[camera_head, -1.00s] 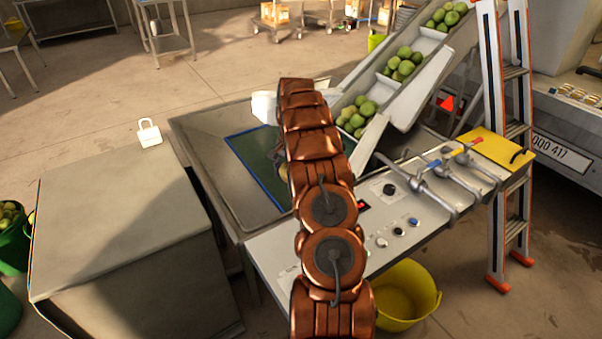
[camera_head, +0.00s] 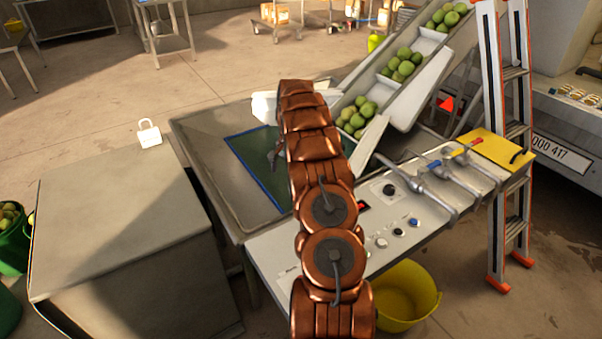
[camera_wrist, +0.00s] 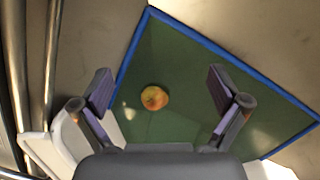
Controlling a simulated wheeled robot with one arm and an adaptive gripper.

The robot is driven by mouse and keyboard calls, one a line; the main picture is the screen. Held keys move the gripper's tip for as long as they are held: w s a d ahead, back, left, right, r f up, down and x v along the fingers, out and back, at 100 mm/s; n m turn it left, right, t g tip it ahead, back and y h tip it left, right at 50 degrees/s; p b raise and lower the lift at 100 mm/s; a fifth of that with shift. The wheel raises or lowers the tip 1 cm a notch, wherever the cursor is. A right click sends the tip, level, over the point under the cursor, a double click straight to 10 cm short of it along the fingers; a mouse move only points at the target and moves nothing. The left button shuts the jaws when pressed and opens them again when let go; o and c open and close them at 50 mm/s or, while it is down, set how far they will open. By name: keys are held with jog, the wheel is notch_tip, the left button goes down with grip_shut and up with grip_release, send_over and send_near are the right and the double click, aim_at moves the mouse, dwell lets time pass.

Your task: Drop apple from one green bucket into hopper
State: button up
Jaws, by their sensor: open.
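In the wrist view a yellow-red apple (camera_wrist: 154,98) shows over the green, blue-edged floor (camera_wrist: 185,60) of the metal hopper, between and beyond my fingers. I cannot tell whether it rests on the floor or is in the air. My gripper (camera_wrist: 160,84) is open, with a finger on each side and neither touching the apple. In the head view the hopper (camera_head: 205,135) stands behind the control panel; my arm reaches over it and hides most of the gripper. A green bucket (camera_head: 14,250) with apples stands at the left edge, partly cut off.
A conveyor (camera_head: 428,75) carrying green apples rises to the right from the hopper. A control panel (camera_head: 300,262) with levers lies in front, with a yellow bucket (camera_head: 405,300) below. A grey cabinet (camera_head: 115,220) stands left; its top holds a white padlock-shaped item (camera_head: 149,134).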

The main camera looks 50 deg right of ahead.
notch_tip(320, 180, up, 7)
jog(key=d, duration=0.1)
jog(key=shift+r, duration=0.2)
jog(key=shift+w, duration=0.1)
dwell(0.5)
